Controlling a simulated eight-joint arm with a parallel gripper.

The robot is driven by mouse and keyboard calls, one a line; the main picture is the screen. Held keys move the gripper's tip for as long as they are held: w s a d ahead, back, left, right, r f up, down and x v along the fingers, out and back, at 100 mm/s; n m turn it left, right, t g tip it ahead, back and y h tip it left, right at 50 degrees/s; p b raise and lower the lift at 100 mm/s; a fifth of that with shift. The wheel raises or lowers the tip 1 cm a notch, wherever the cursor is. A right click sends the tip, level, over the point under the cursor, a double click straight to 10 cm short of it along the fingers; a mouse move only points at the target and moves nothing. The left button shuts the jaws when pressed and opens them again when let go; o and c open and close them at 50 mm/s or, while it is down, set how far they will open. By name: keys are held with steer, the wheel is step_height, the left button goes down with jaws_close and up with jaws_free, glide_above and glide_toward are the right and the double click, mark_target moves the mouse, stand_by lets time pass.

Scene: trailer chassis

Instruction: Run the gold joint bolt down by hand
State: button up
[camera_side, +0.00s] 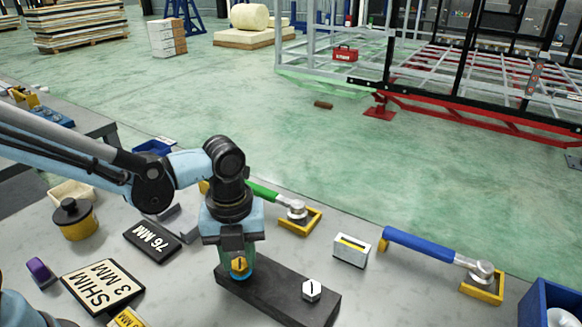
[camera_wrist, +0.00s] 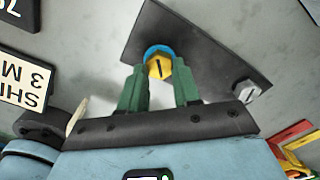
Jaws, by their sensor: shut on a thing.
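The gold joint bolt (camera_side: 239,265) stands at the left end of a dark joint plate (camera_side: 278,297). Its hex head has a dark line across it, and a blue ring shows around its base in the wrist view (camera_wrist: 158,67). My gripper (camera_wrist: 160,76) points down over that end of the plate, its green fingers on either side of the gold head, shut on it. A silver hex bolt (camera_side: 311,290) with a similar line stands at the plate's other end, clear of my gripper. How far the gold bolt is seated is hard to tell.
A green-handled wrench (camera_side: 264,191) and a blue-handled one (camera_side: 420,246) lie behind, their heads by yellow frames. A small white box (camera_side: 351,250) stands between them. Left lie a 76 MM block (camera_side: 152,241), a SHIM 3 MM plate (camera_side: 103,286) and a yellow pot (camera_side: 75,222). A blue bin (camera_side: 540,300) is far right.

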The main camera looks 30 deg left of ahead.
mark_target(239, 265)
steer(key=shift+m, duration=0.8)
steer(key=o, duration=1.1)
steer(key=shift+c, duration=0.2)
steer(key=shift+r, duration=0.1)
step_height(239, 265, up, 12)
